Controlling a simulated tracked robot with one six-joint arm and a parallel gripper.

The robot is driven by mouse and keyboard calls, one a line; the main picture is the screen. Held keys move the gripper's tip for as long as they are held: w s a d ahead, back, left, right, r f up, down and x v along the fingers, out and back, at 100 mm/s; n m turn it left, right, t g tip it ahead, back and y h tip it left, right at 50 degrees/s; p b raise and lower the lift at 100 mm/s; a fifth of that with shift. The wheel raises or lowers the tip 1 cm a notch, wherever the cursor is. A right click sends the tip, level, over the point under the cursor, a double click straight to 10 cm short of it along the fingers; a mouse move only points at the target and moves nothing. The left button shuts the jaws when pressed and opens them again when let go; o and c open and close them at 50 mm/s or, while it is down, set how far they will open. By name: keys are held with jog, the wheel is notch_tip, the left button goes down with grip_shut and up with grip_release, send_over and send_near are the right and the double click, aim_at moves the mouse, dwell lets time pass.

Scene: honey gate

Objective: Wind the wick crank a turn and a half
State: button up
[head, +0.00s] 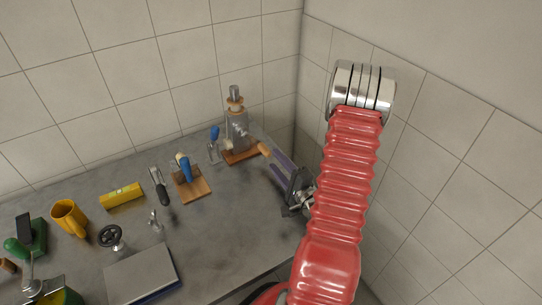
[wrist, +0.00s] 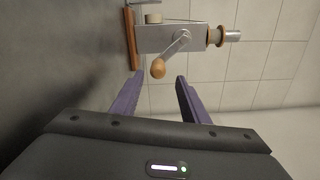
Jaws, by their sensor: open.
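The wick crank device has a grey metal body (head: 238,139) on a wooden base (head: 241,156) at the back corner of the bench. It also shows in the wrist view (wrist: 158,39), with its crank arm (wrist: 177,46) and rounded wooden knob (wrist: 158,69). In the head view the knob (head: 264,149) is right by the purple fingertips. My gripper (wrist: 160,77) is open, with one finger on each side of the knob's line. The knob appears at or just beyond the tips; exact depth and contact cannot be told.
Left of the device stand a blue-handled tool (head: 214,135) and a wooden board (head: 193,189) with a blue handle. A yellow block (head: 122,195), a yellow mug (head: 69,217) and a black handwheel (head: 110,237) are further left. Tiled walls close the corner behind and to the right.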

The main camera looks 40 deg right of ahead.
jog(key=shift+v, duration=1.5)
jog(key=shift+c, duration=0.5)
